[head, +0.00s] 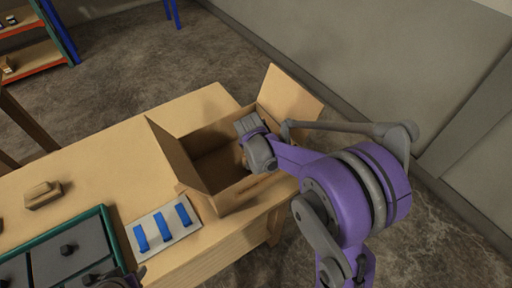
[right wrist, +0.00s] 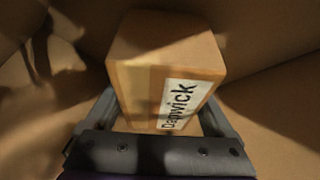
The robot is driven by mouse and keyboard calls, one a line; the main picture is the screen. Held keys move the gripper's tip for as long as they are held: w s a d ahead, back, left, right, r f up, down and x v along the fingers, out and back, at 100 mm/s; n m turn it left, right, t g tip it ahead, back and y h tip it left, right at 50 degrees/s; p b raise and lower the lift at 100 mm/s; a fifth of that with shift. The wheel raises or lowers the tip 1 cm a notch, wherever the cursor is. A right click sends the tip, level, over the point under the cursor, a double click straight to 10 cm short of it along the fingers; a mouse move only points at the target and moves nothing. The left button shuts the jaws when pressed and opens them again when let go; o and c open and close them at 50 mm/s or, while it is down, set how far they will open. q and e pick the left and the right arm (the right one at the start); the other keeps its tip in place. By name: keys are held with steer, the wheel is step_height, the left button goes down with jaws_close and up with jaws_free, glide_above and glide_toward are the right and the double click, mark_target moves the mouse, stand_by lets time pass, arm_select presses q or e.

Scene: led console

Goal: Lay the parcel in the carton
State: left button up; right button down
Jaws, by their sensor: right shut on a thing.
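The parcel (right wrist: 165,70) is a small brown box with tape and a white label reading "Danwick". The open carton (head: 200,180) stands on the table with flaps up. My right gripper (head: 248,150) reaches into the carton's opening from the right. In the right wrist view it (right wrist: 160,115) is shut on the parcel, one finger at each side, with brown carton walls around. In the head view the parcel is mostly hidden by the gripper. I cannot tell whether it touches the carton floor. A dark shape at the bottom edge of the head view may be part of my left gripper.
A white panel with blue bars (head: 163,231) lies beside the carton. A green-rimmed console (head: 116,240) with dark knobs is at the lower left. A small tan block (head: 43,195) sits on the table (head: 110,165). The tabletop behind the panel is clear.

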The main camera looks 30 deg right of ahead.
steer(key=shift+f+b, duration=0.4)
steer(key=shift+f, duration=0.25)
stand_by(0.3)
jaws_free()
steer(key=shift+r, duration=0.1)
